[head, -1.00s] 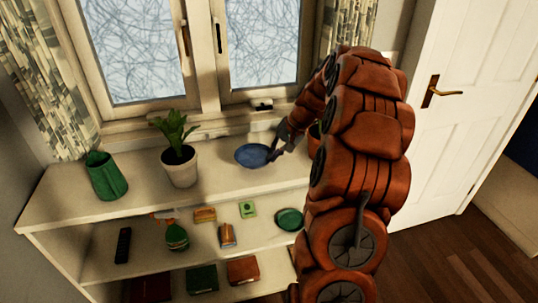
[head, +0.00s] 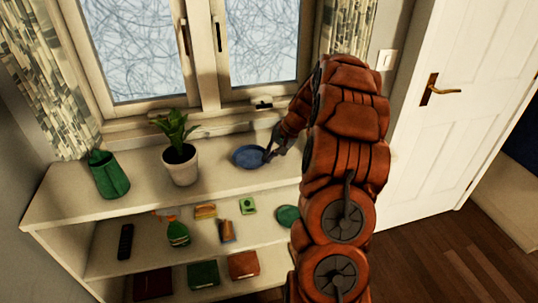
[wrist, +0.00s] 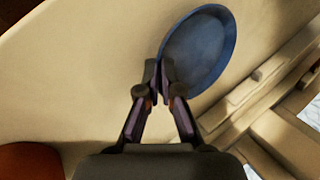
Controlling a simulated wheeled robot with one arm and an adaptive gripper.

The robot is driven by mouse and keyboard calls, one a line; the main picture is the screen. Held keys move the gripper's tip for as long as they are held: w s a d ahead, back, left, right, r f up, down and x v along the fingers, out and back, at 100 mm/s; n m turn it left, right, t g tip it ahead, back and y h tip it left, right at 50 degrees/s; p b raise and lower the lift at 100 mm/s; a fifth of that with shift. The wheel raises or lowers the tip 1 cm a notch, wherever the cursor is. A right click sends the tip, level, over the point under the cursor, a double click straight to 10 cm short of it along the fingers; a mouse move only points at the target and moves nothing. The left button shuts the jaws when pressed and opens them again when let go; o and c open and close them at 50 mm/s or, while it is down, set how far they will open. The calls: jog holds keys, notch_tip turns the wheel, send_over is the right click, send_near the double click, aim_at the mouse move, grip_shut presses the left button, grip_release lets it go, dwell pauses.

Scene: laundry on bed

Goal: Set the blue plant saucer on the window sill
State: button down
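The blue plant saucer (head: 248,156) is over the white shelf unit's top, right of the potted plant. I cannot tell whether it touches that top. My gripper (head: 268,154) is at its right edge. In the wrist view, the fingertips (wrist: 160,68) are close together on the rim of the saucer (wrist: 203,48), pinching it. The window sill (head: 215,129) is the pale ledge below the window, behind the saucer; its right part is hidden by my arm.
A terracotta-coloured object (wrist: 28,162) shows at the wrist view's lower left. Lower shelves hold a spray bottle (head: 177,232), books and small items.

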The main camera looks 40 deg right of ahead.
jog(key=shift+f, duration=0.15)
jog(key=c, duration=1.6)
grip_release()
jog(key=b+v, duration=0.2)
jog(key=v, duration=1)
jog(key=shift+b, duration=0.35)
jog(key=s+a+r+n+g, duration=0.15)
jog(key=s+a, duration=0.25)
jog(key=a, duration=0.5)
jog(key=s+a+n+g+h, duration=0.1)
jog(key=s+a+n, duration=0.15)
jog(key=a, duration=0.55)
jog(key=s+a+n+g, duration=0.15)
jog(key=s+a, duration=0.25)
jog(key=a, duration=0.5)
jog(key=s+a+f+n+g+h, duration=0.1)
jog(key=s+a+f, duration=0.1)
jog(key=s, duration=0.8)
jog(key=s+a+f+n+g+h, duration=0.1)
jog(key=s+a+f+n+h, duration=0.1)
jog(key=s, duration=0.9)
jog(key=a+f, duration=0.1)
jog(key=a, duration=0.1)
jog(key=shift+s+a, duration=0.2)
jog(key=shift+a, duration=0.15)
